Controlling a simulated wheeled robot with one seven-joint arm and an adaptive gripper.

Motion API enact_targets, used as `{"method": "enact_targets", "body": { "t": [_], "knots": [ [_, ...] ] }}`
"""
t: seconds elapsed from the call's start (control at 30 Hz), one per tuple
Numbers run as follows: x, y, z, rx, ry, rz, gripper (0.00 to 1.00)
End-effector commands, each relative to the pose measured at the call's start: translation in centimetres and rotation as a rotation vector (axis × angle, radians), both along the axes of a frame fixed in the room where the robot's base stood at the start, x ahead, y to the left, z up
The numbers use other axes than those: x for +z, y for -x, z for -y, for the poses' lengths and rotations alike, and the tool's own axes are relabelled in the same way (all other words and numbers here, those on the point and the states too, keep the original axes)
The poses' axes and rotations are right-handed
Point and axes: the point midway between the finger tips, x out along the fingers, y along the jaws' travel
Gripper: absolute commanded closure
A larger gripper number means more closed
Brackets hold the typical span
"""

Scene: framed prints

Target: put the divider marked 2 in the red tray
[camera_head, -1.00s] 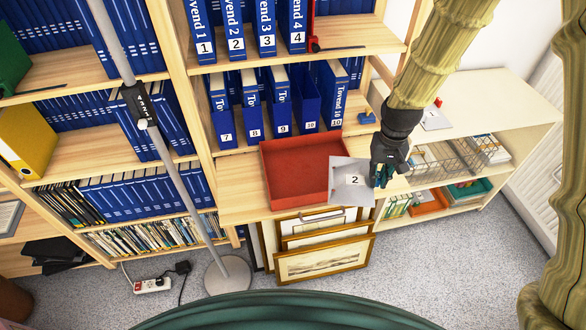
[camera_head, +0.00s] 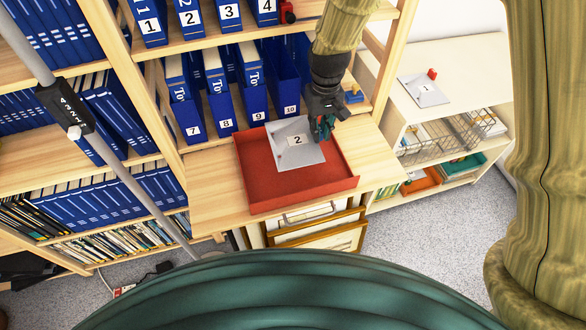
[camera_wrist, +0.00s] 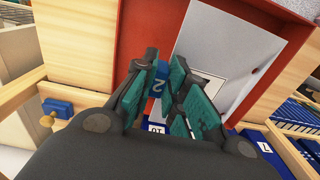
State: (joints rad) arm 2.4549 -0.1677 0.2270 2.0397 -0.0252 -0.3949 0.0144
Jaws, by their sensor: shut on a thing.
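The divider marked 2 (camera_head: 300,155) is a pale grey sheet with a white number label. My gripper (camera_head: 323,127) is shut on its right edge in the head view. I cannot tell whether the sheet touches the tray floor.
Blue binders marked 7 to 10 (camera_head: 227,125) stand behind the tray. Another grey sheet (camera_head: 423,92) with a red piece lies on the white cabinet at right. Framed prints (camera_head: 315,235) stand below the shelf. A grey pole (camera_head: 110,160) rises at left.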

Motion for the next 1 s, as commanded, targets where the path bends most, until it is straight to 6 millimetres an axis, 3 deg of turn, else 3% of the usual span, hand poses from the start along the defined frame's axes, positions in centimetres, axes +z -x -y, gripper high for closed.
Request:
{"method": "enact_targets", "body": {
  "t": [0.17,0.5,0.77,1.0],
  "knots": [
    [-1.3,0.1,-1.2,0.029,0.001,-0.006,1.0],
    [-5.5,0.1,-1.0,0.027,0.001,-0.006,1.0],
    [-6.6,0.0,-0.9,0.025,0.0,-0.004,1.0],
    [-9.0,0.0,-0.9,0.024,0.001,-0.006,1.0]
  ]
}}
